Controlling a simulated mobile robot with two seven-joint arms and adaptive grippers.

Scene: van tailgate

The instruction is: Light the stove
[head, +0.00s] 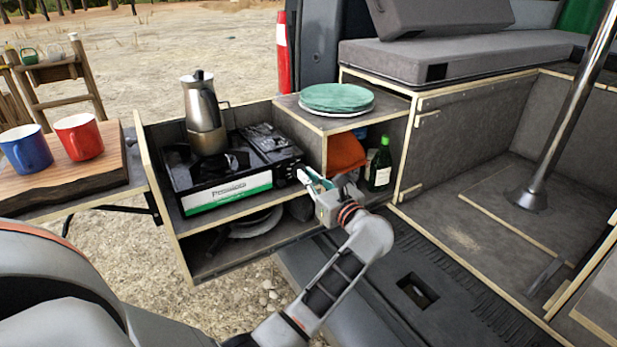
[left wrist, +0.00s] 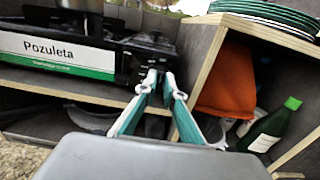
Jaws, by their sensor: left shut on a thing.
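The black camping stove (head: 230,190) with a white and green front label sits on the pull-out kitchen shelf. It also shows in the left wrist view (left wrist: 62,55). A metal moka pot (head: 203,115) stands upright on its burner. My left gripper (head: 304,177) is at the right end of the stove's front. In the left wrist view its fingertips (left wrist: 156,80) come together at the stove's front right corner, closed on what appears to be the stove knob. The fingertips mostly hide the knob. No flame shows at the burner. My right gripper is not in view.
Green plates (head: 337,98) are stacked on the cabinet top right of the stove. Below are an orange cloth (head: 345,152) and a green bottle (head: 381,165). A blue mug (head: 26,149) and a red mug (head: 79,136) stand on a wooden board at left.

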